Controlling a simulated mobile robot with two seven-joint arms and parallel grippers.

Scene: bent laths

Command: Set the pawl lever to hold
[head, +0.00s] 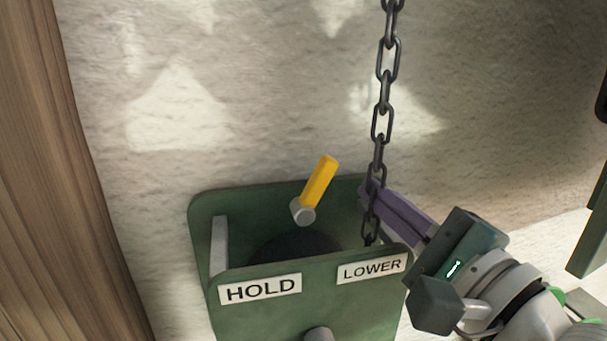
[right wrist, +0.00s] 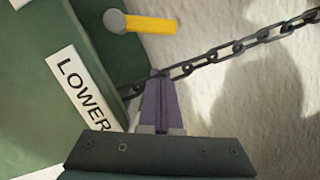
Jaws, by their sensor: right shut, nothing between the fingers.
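The yellow pawl lever (head: 320,182) stands up from a grey pivot (head: 303,212) on the green housing (head: 318,300), leaning slightly to the right, toward the LOWER side. It also shows in the right wrist view (right wrist: 150,25). The HOLD label (head: 260,289) is on the left of the housing front, and the LOWER label (head: 372,268) is on the right. My right gripper (head: 367,186) has its purple fingers shut and empty. Its tips are to the right of the lever, apart from it, and overlap the chain in view; contact cannot be told. My left gripper is out of view.
A dark chain (head: 388,60) hangs from above into the right part of the housing, close to my right fingertips. A wooden post (head: 65,180) stands at the left. A rough pale wall (head: 240,110) is behind. Space above and left of the lever is clear.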

